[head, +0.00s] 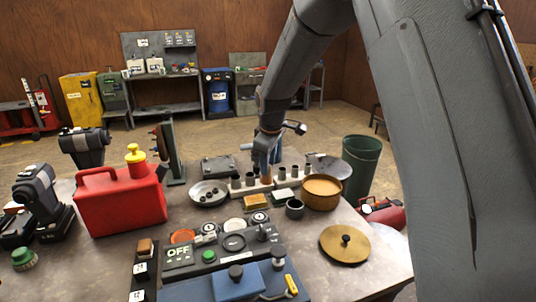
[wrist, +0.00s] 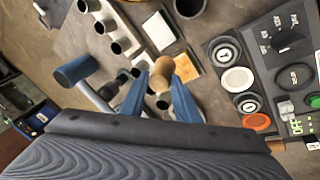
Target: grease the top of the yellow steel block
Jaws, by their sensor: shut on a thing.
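My gripper (wrist: 160,88) is shut on a wooden-handled tool (wrist: 163,68), whose rounded brown end shows between the blue fingers. In the head view the tool's brown handle (head: 266,175) stands roughly upright among the grey cups of a rack (head: 264,187); its lower end is hidden, so I cannot tell whether it is seated there. The yellow block (head: 256,202) lies on the table just in front of the rack; it also shows beside the right finger in the wrist view (wrist: 187,67). An open round tin with tan contents (head: 321,191) stands to the right.
A white-topped block (head: 284,195) lies beside the yellow one. A dish (head: 208,193) is left of the rack. A red can (head: 120,201), control panel (head: 220,252) and brass lid (head: 344,245) crowd the table. A green bin (head: 361,165) stands beyond its right edge.

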